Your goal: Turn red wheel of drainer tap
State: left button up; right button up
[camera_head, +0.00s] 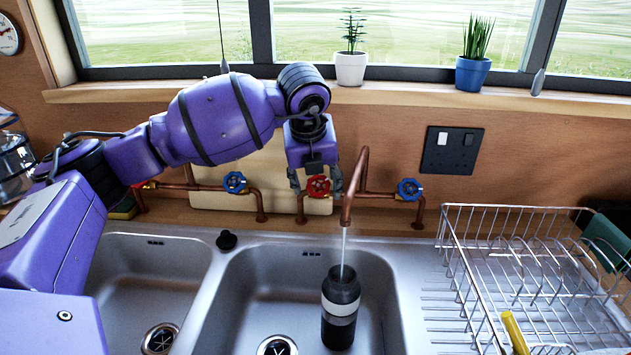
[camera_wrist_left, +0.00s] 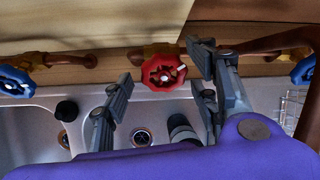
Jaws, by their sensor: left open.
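The red wheel (camera_head: 318,186) sits on the copper pipework behind the sink, between two blue wheels. In the left wrist view the red wheel (camera_wrist_left: 163,73) lies just beyond and between the spread fingers. My left gripper (camera_head: 314,180) points down at the red wheel and is open, its fingers on either side of it. Whether a finger touches the wheel cannot be told. The copper tap spout (camera_head: 347,205) stands just right of the gripper, and water runs from it into a dark bottle (camera_head: 341,305) in the sink. My right gripper is not in view.
Blue wheels sit to the left (camera_head: 234,182) and right (camera_head: 410,189). A wire dish rack (camera_head: 520,270) stands at right. A cutting board (camera_head: 215,198) leans behind the pipes. Two potted plants (camera_head: 351,68) (camera_head: 472,73) stand on the sill. A black plug (camera_head: 226,240) lies between the basins.

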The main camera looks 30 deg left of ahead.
pick_arm(q)
jog(key=c, duration=1)
jog(key=shift+f+m, duration=0.1)
jog(key=shift+m, duration=0.4)
jog(key=shift+c, duration=0.2)
jog(key=shift+m+y+p, duration=0.4)
jog(key=shift+m, duration=0.2)
jog(key=m+p, duration=0.1)
jog(key=m, duration=0.2)
jog(key=shift+w+g+y, duration=0.1)
jog(key=shift+g+y, duration=0.2)
jog(key=shift+y, duration=0.1)
jog(key=shift+m, duration=0.9)
